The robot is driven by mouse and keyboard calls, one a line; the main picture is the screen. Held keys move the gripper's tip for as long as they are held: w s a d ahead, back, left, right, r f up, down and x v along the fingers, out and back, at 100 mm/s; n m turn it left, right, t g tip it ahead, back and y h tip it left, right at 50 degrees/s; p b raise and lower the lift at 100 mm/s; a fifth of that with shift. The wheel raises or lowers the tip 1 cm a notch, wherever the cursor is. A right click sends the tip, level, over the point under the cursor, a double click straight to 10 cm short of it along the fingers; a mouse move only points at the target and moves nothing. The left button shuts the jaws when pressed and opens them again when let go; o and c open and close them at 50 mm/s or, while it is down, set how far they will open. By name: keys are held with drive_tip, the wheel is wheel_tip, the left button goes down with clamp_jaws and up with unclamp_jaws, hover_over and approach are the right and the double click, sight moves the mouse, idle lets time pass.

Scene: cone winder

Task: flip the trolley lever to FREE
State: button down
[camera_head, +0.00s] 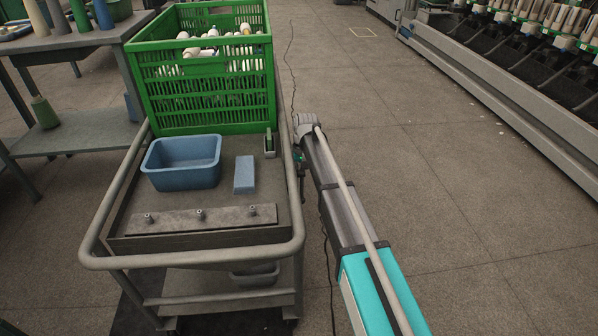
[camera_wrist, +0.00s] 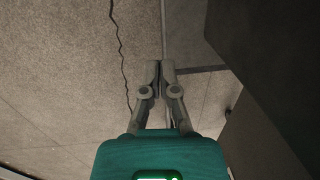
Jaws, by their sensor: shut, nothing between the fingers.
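The trolley (camera_head: 215,262) stands at left centre in the head view, with a grey tubular rail around its top. No lever or FREE marking can be made out in either view. My gripper (camera_wrist: 160,66) is shut and empty in the wrist view, its fingertips together, with floor behind them. In the head view my arm reaches along the trolley's right side, and the gripper is mostly hidden beside the rail.
On the trolley are a green crate (camera_head: 205,88) of bobbins, a blue bin (camera_head: 150,163), a blue block (camera_head: 245,174) and a plate with pegs (camera_head: 170,221). A dark surface (camera_wrist: 270,60) fills the wrist view's right. Floor is free right of my arm, before the winder (camera_head: 510,95).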

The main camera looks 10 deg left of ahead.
drive_tip(key=shift+d, duration=0.1)
drive_tip(key=shift+s, duration=0.1)
idle(0.3)
drive_tip(key=w+a+r+p, duration=0.1)
drive_tip(key=w+r+p, duration=0.6)
drive_tip(key=w, duration=0.4)
drive_tip(key=shift+w+a+r+p, duration=0.3)
drive_tip(key=shift+w+a+p, duration=0.05)
idle(0.4)
